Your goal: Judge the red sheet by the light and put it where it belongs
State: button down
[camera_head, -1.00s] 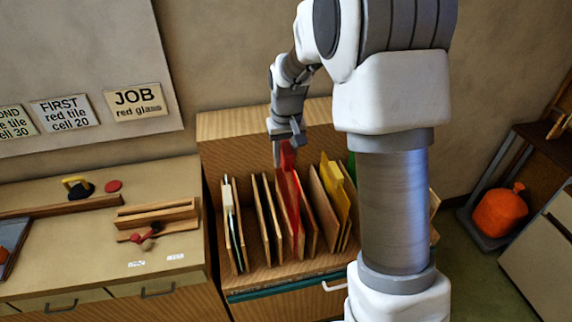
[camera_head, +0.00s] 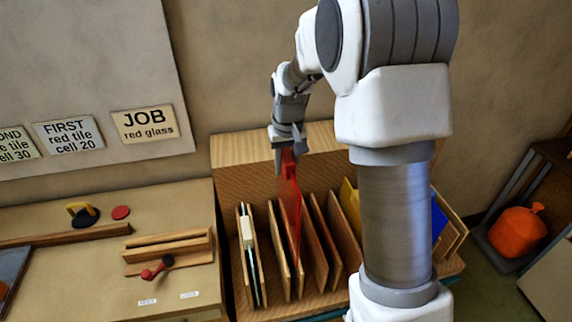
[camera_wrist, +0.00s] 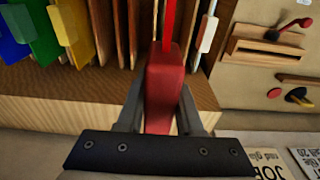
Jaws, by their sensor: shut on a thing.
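My gripper (camera_head: 287,150) is shut on the red sheet (camera_head: 291,205) by a thick red piece at its top edge. The sheet hangs upright over the wooden rack (camera_head: 240,180), its lower part between wooden dividers. I cannot tell whether its bottom edge is clear of the rack. In the wrist view the red piece (camera_wrist: 162,85) sits between the two fingers, and the sheet (camera_wrist: 169,25) shows as a thin red edge beyond it. Signs on the wall board read "JOB red glass" (camera_head: 144,124) and "FIRST red tile cell 20" (camera_head: 68,134).
The rack also holds a pale-tabbed sheet (camera_head: 247,232), a yellow one (camera_head: 350,205) and a blue one (camera_head: 438,217). On the bench at left are a slotted wooden stand (camera_head: 168,248), a red disc (camera_head: 121,212) and small labels (camera_head: 147,302). An orange sack (camera_head: 515,232) stands at right.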

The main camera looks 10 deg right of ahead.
jog(key=shift+w+a+r, duration=0.1)
jog(key=shift+w, duration=0.1)
send_over(286, 221)
jog(key=w, duration=0.1)
jog(key=shift+w+f, duration=0.2)
jog(key=shift+f, duration=3.2)
jog(key=shift+f+b, duration=3.1)
jog(key=shift+f, duration=2.5)
jog(key=shift+f+b, duration=1.85)
jog(key=shift+f, duration=0.4)
jog(key=c, duration=0.6)
grip_release()
jog(key=shift+o, duration=0.6)
jog(key=shift+s, duration=0.1)
jog(key=shift+f, duration=0.15)
